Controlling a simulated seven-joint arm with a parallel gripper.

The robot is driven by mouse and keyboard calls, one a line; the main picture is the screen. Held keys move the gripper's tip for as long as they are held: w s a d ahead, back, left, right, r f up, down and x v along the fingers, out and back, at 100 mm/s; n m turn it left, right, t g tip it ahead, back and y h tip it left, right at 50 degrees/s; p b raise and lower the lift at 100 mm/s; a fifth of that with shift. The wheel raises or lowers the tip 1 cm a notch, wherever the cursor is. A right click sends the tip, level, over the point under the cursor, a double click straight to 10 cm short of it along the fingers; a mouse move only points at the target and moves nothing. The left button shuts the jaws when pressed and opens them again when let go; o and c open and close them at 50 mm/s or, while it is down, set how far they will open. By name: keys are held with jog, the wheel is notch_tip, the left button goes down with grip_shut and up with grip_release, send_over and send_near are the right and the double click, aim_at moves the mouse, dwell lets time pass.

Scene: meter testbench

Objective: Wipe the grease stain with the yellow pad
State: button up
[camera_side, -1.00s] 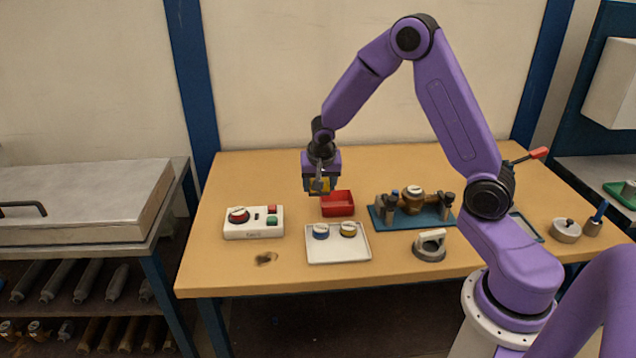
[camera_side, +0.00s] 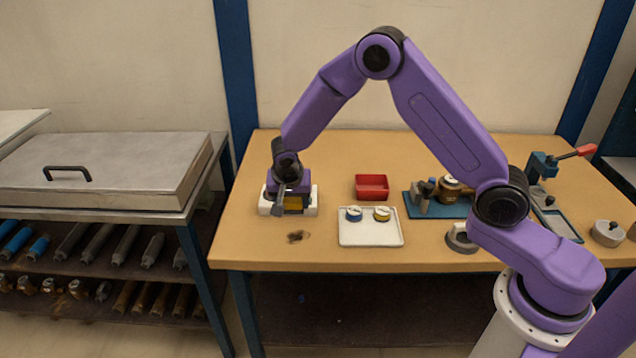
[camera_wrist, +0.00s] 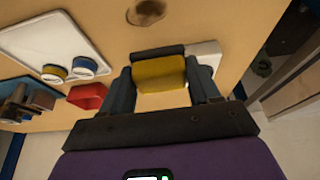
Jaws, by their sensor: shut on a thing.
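The grease stain (camera_side: 298,236) is a dark brown smudge on the wooden table near its front left edge. It also shows at the top of the wrist view (camera_wrist: 146,12). My gripper (camera_side: 291,205) is shut on the yellow pad (camera_wrist: 160,74), which sits between the two fingers and has a dark backing along one side. In the side view the pad (camera_side: 293,203) is partly hidden by the fingers. My gripper is above the table, behind the stain and apart from it, in front of the white control box.
The white control box (camera_side: 312,205) stands mostly hidden behind my gripper. A white tray (camera_side: 370,240) with a blue and a yellow gauge lies right of the stain. The table around the stain is clear.

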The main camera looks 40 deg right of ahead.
aim_at(287, 236)
jog(key=shift+a+f, duration=0.4)
jog(key=shift+f, duration=1.05)
jog(key=shift+a+f, duration=0.45)
jog(key=shift+f, duration=1)
jog(key=shift+a+f, duration=0.4)
jog(key=shift+f, duration=1.05)
jog(key=shift+s+d, duration=0.5)
jog(key=shift+d, duration=0.05)
jog(key=shift+c, duration=0.4)
jog(key=shift+s+d, duration=1.95)
jog(key=shift+s, duration=0.05)
jog(key=shift+w+a, duration=2.4)
jog(key=shift+w, duration=0.2)
jog(key=shift+s+d, duration=2.5)
jog(key=shift+s, duration=0.15)
jog(key=shift+w+a+f, duration=0.1)
jog(key=shift+w+a, duration=2.45)
jog(key=shift+w+a+r, duration=0.1)
jog(key=shift+w+r, duration=0.05)
jog(key=shift+r, duration=0.05)
notch_tip(287, 236, up, 8)
jog(key=shift+f, duration=0.1)
